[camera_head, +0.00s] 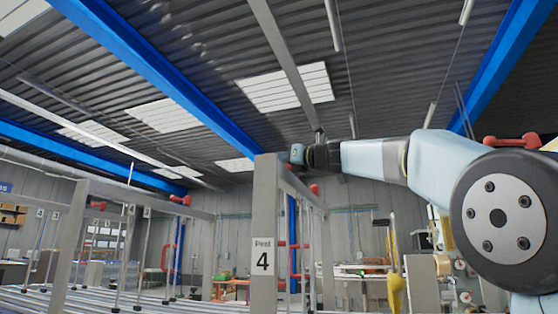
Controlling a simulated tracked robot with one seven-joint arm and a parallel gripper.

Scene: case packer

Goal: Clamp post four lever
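A grey upright post (264,215) with a sign reading "Post 4" (262,258) stands at the middle of the view. A small red part (315,189) shows on the rail just right of the post; I cannot tell whether it is the post four lever. My arm reaches in from the right, and my gripper (296,155) is at the top of the post, just right of it and above the red part. The fingers are too small and end-on to tell open from shut. I cannot tell whether the gripper touches anything.
Other red levers sit on the frame at left (180,200) and at right (512,141). A grey frame with hanging rods (118,260) and rollers fills the lower left. A yellow object (397,290) stands below my arm. Workbenches stand along the back wall.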

